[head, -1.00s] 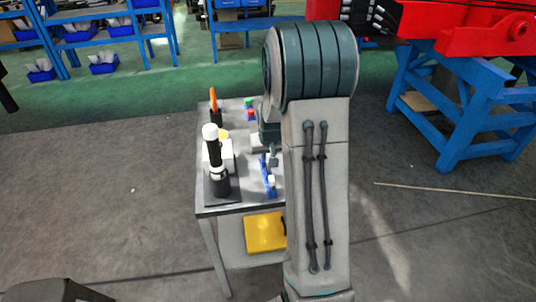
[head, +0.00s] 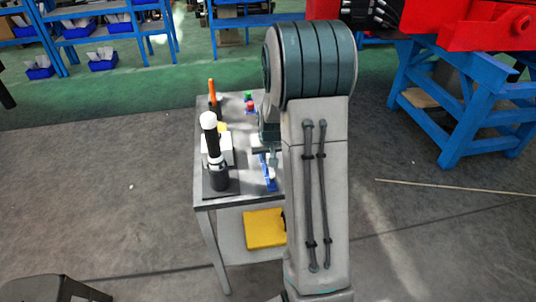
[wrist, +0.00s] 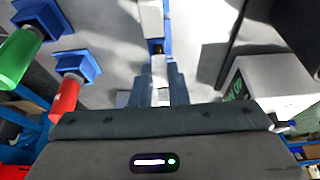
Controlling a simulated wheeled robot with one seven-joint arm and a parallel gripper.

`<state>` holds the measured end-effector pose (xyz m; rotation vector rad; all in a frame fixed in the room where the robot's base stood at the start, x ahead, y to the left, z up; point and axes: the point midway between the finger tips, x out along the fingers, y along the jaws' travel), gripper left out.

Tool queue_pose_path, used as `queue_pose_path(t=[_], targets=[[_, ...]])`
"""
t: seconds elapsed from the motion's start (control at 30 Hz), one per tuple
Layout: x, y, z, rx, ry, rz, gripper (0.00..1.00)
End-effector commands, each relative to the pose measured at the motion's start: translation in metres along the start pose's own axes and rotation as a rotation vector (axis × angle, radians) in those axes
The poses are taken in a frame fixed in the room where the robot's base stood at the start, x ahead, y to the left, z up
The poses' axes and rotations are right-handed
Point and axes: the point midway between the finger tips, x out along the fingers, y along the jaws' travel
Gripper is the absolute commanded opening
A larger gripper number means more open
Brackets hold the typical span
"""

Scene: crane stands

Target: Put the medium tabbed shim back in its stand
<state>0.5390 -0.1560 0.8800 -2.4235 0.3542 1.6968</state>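My gripper (wrist: 160,88) points down over the blue stand strip (head: 265,163) on the table. In the wrist view its two fingers are close together, with a narrow white piece (wrist: 159,68) filling the gap between them. This may be the tabbed shim, but its tab and lower end are hidden. Another white piece (wrist: 151,17) sits just ahead along the same line, with blue (wrist: 167,38) beside it. In the head view a small white piece (head: 271,174) shows at the strip's near end. My arm hides the table's right side.
A green cylinder (wrist: 14,58) and a red cylinder (wrist: 65,98) stand in blue holders left of the fingers. A white box (wrist: 268,85) is to the right. A black post with a white top (head: 213,150) and an orange-handled tool (head: 211,92) stand on the table (head: 240,195).

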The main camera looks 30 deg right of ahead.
Motion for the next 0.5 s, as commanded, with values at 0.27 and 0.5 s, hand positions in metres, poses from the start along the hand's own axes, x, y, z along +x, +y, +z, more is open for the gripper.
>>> queue_pose_path(t=[0.27, 0.5], targets=[[-0.0008, 0.0000, -0.0004, 0.000, 0.001, 0.000, 0.39], [-0.0011, 0.0000, -0.0004, 0.000, 0.000, 0.000, 0.39]])
